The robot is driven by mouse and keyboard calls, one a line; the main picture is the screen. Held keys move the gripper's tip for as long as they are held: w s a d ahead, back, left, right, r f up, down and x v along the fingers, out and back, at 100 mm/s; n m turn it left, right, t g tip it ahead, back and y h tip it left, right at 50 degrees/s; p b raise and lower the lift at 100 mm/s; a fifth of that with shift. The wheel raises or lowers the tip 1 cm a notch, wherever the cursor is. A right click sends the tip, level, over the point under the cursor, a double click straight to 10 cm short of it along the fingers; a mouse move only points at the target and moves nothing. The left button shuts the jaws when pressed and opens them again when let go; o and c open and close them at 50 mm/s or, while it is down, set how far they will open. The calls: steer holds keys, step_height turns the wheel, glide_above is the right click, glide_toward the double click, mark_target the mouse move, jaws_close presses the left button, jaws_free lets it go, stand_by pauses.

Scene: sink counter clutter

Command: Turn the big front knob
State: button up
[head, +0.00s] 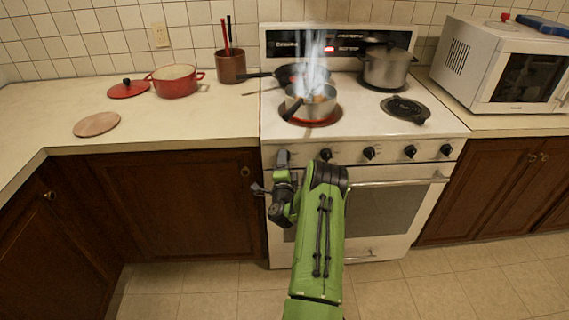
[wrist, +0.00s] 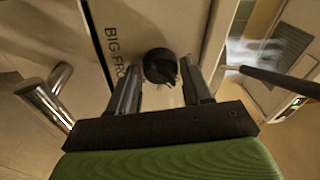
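The black knob (wrist: 160,66) shows in the wrist view on a white panel, beside printed letters reading "BIG FRO", the rest cut off. My gripper (wrist: 162,82) is open, with one finger on each side of the knob in the picture. Narrow gaps show between the fingers and the knob; I cannot tell how deep the fingertips reach around it. In the head view my gripper (head: 282,168) is at the left end of the stove's front panel and hides what is behind it. Several other knobs, such as one black knob (head: 369,152), sit to the right.
The oven handle (wrist: 45,98) is close to my gripper. A steaming pan (head: 312,104) stands on a glowing front-left burner, its handle pointing forward. A pot (head: 386,70) stands at the back right. A red pot (head: 174,80) is on the left counter.

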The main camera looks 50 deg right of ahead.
steer(key=shift+o, duration=1.4)
steer(key=shift+a, duration=0.1)
steer(key=b+v, duration=0.2)
steer(key=v, duration=1.3)
steer(key=shift+s+a, duration=0.25)
